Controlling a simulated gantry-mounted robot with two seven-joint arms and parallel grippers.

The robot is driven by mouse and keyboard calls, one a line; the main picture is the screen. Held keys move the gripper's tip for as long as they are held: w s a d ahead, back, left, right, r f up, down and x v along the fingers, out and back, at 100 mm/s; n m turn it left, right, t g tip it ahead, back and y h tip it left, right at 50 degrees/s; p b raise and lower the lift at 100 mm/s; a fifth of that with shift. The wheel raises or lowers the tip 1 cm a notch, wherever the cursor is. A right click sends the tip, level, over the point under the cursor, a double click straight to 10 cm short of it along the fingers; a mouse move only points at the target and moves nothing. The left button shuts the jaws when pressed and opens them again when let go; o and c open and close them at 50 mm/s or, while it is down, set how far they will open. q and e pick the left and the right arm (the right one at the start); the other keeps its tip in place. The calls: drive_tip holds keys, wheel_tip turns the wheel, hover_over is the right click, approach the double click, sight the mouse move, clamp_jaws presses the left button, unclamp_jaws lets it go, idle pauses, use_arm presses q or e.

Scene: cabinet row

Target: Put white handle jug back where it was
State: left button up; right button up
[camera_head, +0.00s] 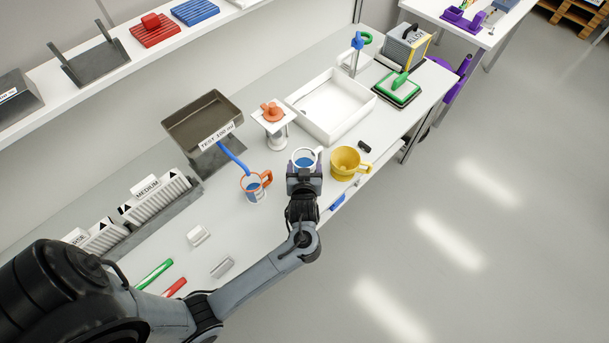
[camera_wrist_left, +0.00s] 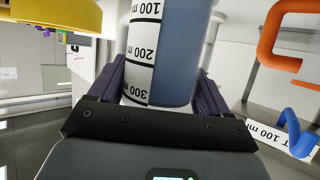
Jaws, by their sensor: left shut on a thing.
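The white handle jug (camera_head: 305,158) is a clear measuring jug with blue contents and a white rim, near the front edge of the grey counter (camera_head: 235,222). My left gripper (camera_head: 304,172) is shut on its body. The left wrist view shows the jug (camera_wrist_left: 175,50) between both fingers, its black-on-white millilitre scale facing the camera. Its base is hidden by the gripper, so I cannot tell whether it touches the counter. My right gripper is not in view.
An orange-handled jug (camera_head: 255,193) stands left of the gripper and a yellow cup (camera_head: 345,165) close on the right. Behind are a white stand with an orange piece (camera_head: 272,112), a dark tray with a test label (camera_head: 180,125) and a white bin (camera_head: 298,100).

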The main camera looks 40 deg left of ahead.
use_arm(q)
drive_tip(key=shift+f+b, duration=0.35)
drive_tip(key=shift+f, duration=1.55)
drive_tip(key=shift+f, duration=0.1)
